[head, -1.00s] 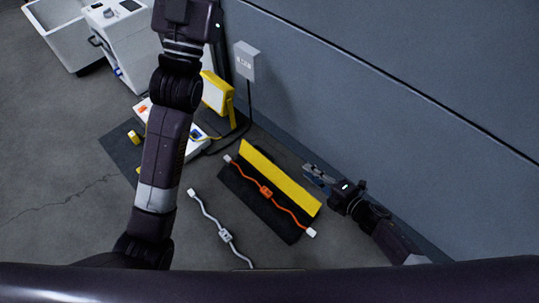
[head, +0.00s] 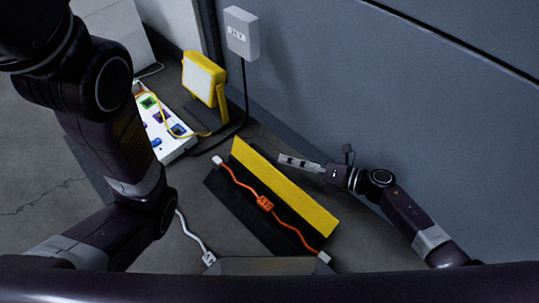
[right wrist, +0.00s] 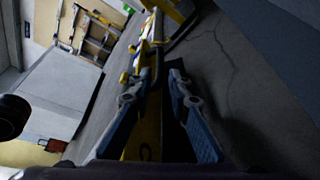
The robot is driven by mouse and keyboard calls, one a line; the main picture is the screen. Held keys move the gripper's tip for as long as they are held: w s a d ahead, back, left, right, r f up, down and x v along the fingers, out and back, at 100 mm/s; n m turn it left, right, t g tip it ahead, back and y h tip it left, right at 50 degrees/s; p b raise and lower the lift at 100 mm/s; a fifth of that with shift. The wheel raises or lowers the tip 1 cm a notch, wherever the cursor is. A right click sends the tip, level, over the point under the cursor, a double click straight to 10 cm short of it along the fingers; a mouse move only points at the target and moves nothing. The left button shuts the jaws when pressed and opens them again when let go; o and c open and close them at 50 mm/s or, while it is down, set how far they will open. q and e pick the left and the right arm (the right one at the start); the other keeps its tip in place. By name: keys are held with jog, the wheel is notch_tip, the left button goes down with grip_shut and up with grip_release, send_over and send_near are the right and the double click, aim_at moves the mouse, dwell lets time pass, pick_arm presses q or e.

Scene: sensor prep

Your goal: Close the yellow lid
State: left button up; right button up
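The yellow lid (head: 284,188) stands raised along the far long side of a low black case (head: 240,216) on the floor; the case is open. An orange cable with white ends (head: 265,203) runs lengthwise across the case. My right gripper (head: 290,161) is behind the lid, on its wall side, near the upper edge; I cannot tell whether it touches. In the right wrist view its two fingers (right wrist: 168,85) are apart, with the yellow lid (right wrist: 146,125) showing between and behind them. My left arm crosses the left of the head view, its gripper out of the picture.
The grey wall (head: 400,110) stands close behind the right arm. A yellow work lamp (head: 204,80) and a white panel with coloured parts (head: 163,125) are at the upper left. A grey cable (head: 190,232) lies left of the case.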

jog(key=b+x, duration=0.2)
jog(key=x, duration=0.3)
jog(key=shift+w+a+f+b, duration=0.1)
jog(key=shift+a+f+b, duration=0.1)
jog(key=shift+b, duration=0.15)
jog(key=shift+w+a+b, duration=0.3)
jog(key=shift+w+a, duration=0.05)
jog(key=shift+a, duration=0.3)
jog(key=shift+c, duration=0.5)
grip_shut()
